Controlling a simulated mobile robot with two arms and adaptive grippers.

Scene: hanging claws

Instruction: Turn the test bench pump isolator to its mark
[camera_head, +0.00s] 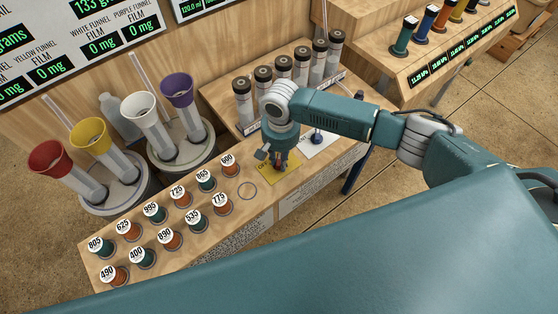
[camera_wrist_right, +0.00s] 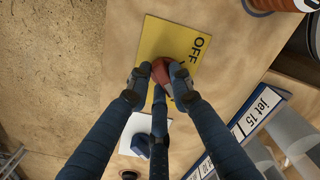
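A yellow plate (camera_head: 291,176) lies on the wooden bench, and it also shows in the right wrist view (camera_wrist_right: 165,38) with OFF lettering along one edge. A red knob (camera_wrist_right: 161,71) stands on this plate. My right gripper (camera_head: 280,162) is lowered over the plate, and in its wrist view its fingers (camera_wrist_right: 160,78) close in on both sides of the red knob and appear to touch it. The knob's lower part and any mark are hidden by the fingers. My left gripper is not in view.
A white plate (camera_head: 318,145) with a blue knob (camera_head: 316,136) sits beside the yellow one. Capped cylinders (camera_head: 283,66) stand in a rack behind. Several numbered jars (camera_head: 181,196) and coloured funnels (camera_head: 140,107) are to the left. A ring outline (camera_head: 247,190) on the bench is empty.

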